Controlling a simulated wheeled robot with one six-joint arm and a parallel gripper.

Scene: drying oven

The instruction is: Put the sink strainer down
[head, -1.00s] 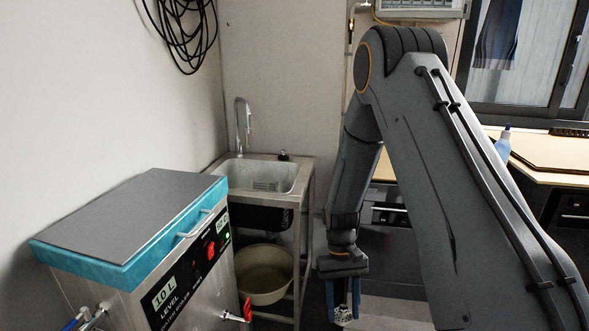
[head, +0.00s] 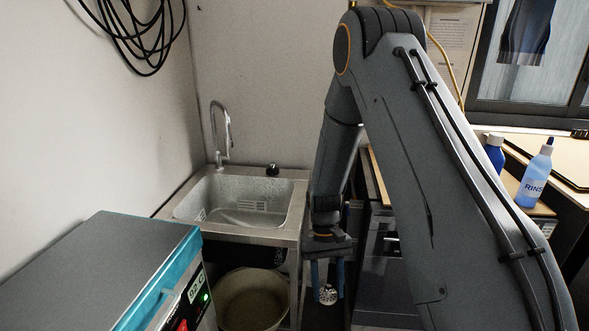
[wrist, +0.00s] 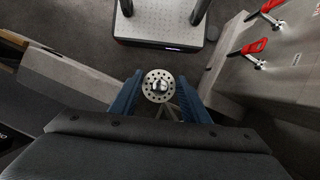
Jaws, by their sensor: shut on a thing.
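The sink strainer is a small round metal disc with holes and a knob in its middle. It shows at the lower middle of the head view (head: 328,294) and in the middle of the wrist view (wrist: 158,86). My gripper (head: 328,285) points down, and its two blue fingers are shut on the strainer; in the wrist view the fingers (wrist: 158,92) stand on either side of it. The strainer hangs in the air, just right of the steel sink (head: 300,222) and below the level of its rim.
A steel sink stand with a tap (head: 222,135) is at the left wall, with a beige basin (head: 225,315) below it. A water bath with a grey lid (head: 105,265) is at the front left. Bottles, one marked RINS (head: 534,185), stand on the counter at the right.

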